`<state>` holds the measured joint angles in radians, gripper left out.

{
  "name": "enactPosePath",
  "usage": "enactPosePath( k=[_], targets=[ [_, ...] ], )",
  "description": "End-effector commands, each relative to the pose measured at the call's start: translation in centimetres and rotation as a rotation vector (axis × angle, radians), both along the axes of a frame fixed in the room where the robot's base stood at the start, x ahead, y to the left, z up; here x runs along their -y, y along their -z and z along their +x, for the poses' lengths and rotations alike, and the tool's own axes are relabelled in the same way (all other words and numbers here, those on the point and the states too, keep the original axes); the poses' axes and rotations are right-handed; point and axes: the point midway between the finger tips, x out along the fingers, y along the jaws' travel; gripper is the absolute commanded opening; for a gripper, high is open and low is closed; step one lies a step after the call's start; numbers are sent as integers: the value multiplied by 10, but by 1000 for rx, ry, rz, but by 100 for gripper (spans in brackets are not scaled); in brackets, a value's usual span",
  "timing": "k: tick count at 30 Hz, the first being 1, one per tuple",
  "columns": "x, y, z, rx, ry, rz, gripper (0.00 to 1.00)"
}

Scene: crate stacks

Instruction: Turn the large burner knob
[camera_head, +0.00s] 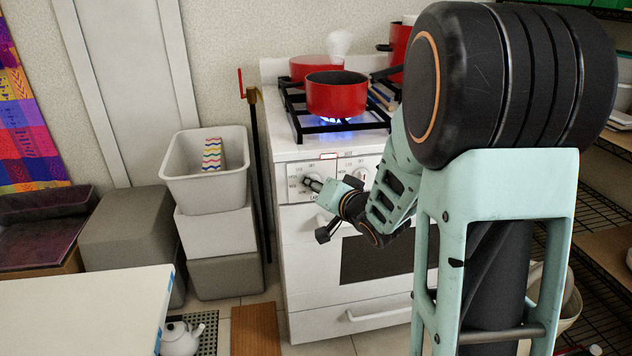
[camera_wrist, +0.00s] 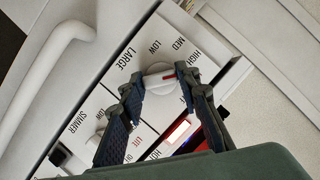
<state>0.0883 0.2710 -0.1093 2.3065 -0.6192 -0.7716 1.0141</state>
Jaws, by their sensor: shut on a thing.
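The large burner knob (camera_wrist: 157,76) is a round white knob with a red mark, on the stove's front panel beside the word LARGE. In the wrist view the red mark lies toward the right finger, on the side of the HIGH label. My gripper (camera_wrist: 155,84) has one dark finger on each side of the knob and is shut on it. In the head view my gripper (camera_head: 310,183) reaches the left end of the panel and mostly hides this knob. The white stove (camera_head: 305,240) stands against the wall.
A red pot (camera_head: 336,95) sits over a lit blue flame (camera_head: 343,121); more red cookware stands behind. A second knob (camera_head: 362,175) is close to the right. A lit indicator (camera_wrist: 178,132) glows on the panel. Stacked bins (camera_head: 215,183) stand left of the stove.

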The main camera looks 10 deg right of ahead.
Motion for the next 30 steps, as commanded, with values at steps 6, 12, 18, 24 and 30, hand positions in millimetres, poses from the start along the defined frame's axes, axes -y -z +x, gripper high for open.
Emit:
enactPosePath(
  k=[6,12,18,24,30],
  targets=[
    [3,0,0,-4,5,211,6],
    [4,2,0,-2,5,402,6],
    [3,3,0,-1,4,588,6],
    [3,4,0,0,3,750,6],
    [3,4,0,1,1,869,6]
  ],
)
